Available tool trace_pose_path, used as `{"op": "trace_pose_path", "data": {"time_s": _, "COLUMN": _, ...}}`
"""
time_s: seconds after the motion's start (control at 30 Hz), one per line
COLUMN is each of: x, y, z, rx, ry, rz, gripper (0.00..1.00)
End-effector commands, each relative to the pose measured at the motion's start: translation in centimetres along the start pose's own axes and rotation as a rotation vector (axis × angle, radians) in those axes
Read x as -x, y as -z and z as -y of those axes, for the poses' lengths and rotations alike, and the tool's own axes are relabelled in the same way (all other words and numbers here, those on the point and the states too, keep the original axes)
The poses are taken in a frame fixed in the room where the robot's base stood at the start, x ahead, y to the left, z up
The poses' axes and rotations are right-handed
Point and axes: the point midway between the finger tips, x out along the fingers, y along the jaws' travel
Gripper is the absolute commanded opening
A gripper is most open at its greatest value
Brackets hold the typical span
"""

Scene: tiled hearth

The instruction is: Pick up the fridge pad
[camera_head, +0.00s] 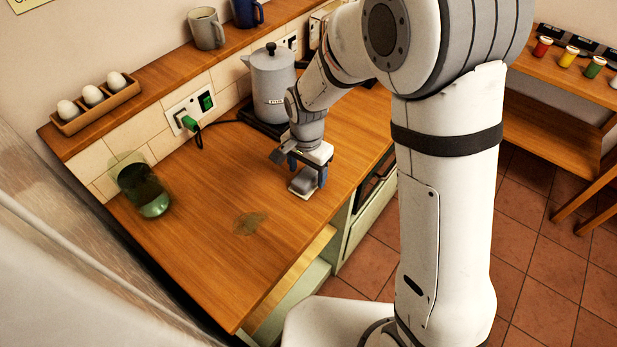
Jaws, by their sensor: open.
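A small pale pad with a grey top (303,185), which I take to be the fridge pad, lies on the wooden worktop (215,190) near its front edge. My gripper (307,170) points down right at the pad, with its dark blue fingers apart. One finger shows at the pad's right side. The other finger shows behind and to the left. Part of the pad is hidden by my gripper, and I cannot tell whether the fingers touch it.
A grey coffee pot (270,85) stands on a dark hob behind my gripper. A green glass (147,190) lies at the left, and a brown stain (249,223) marks the worktop. A green plug (189,123) is in the wall socket. An egg rack (97,105) and mugs (206,29) stand on the shelf.

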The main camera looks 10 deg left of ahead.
Motion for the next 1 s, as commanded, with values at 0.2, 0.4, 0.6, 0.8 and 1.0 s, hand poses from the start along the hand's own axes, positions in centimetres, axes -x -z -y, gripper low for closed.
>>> {"op": "trace_pose_path", "data": {"time_s": 0.2, "x": -2.1, "y": 0.0, "z": 0.0, "rx": 0.001, "ry": 0.001, "rz": -0.002, "gripper": 0.67}}
{"op": "trace_pose_path", "data": {"time_s": 0.4, "x": -2.1, "y": 0.0, "z": 0.0, "rx": 0.002, "ry": 0.002, "rz": -0.003, "gripper": 0.67}}
{"op": "trace_pose_path", "data": {"time_s": 0.6, "x": -2.1, "y": 0.0, "z": 0.0, "rx": 0.002, "ry": 0.002, "rz": -0.003, "gripper": 0.52}}
{"op": "trace_pose_path", "data": {"time_s": 0.8, "x": -2.1, "y": 0.0, "z": 0.0, "rx": 0.003, "ry": 0.002, "rz": -0.003, "gripper": 0.35}}
{"op": "trace_pose_path", "data": {"time_s": 1.0, "x": -2.1, "y": 0.0, "z": 0.1, "rx": 0.003, "ry": 0.002, "rz": -0.003, "gripper": 0.29}}
